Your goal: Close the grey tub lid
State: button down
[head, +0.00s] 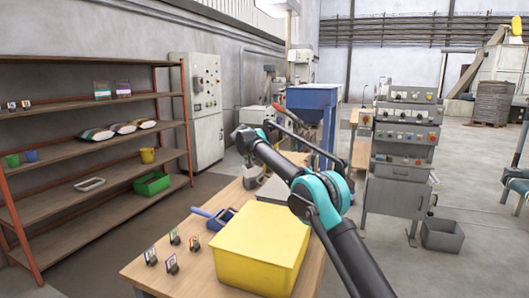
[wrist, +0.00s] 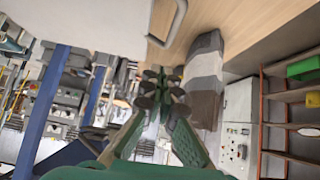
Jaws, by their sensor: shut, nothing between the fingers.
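My gripper (wrist: 160,82) shows in the wrist view with its green fingers together and nothing between them. A pale flat panel (wrist: 90,18) with a grey bar handle (wrist: 171,25) lies at the top of that view, apart from the fingers. It may be the grey tub lid, but I cannot tell for sure or see its hinge. In the head view, a small grey object (head: 250,176) sits on the wooden table behind the yellow box, partly hidden by my arm. My gripper's fingertips are not clear in the head view.
The yellow box (head: 262,246) fills the near table (head: 165,262), beside a blue scoop-like item (head: 215,218) and several small tags. A shelf rack (head: 92,187) stands left. An open grey bin (head: 442,235) stands on the floor at right. A blue hopper (head: 312,97) stands behind the arm.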

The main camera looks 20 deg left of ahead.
notch_tip(320, 180, down, 6)
jog(key=a+h, duration=0.1)
jog(key=shift+a+n+h, duration=0.2)
jog(key=shift+n+h, duration=0.2)
jog(key=shift+s+f, duration=0.1)
jog(key=shift+f, duration=0.05)
jog(key=shift+s, duration=0.1)
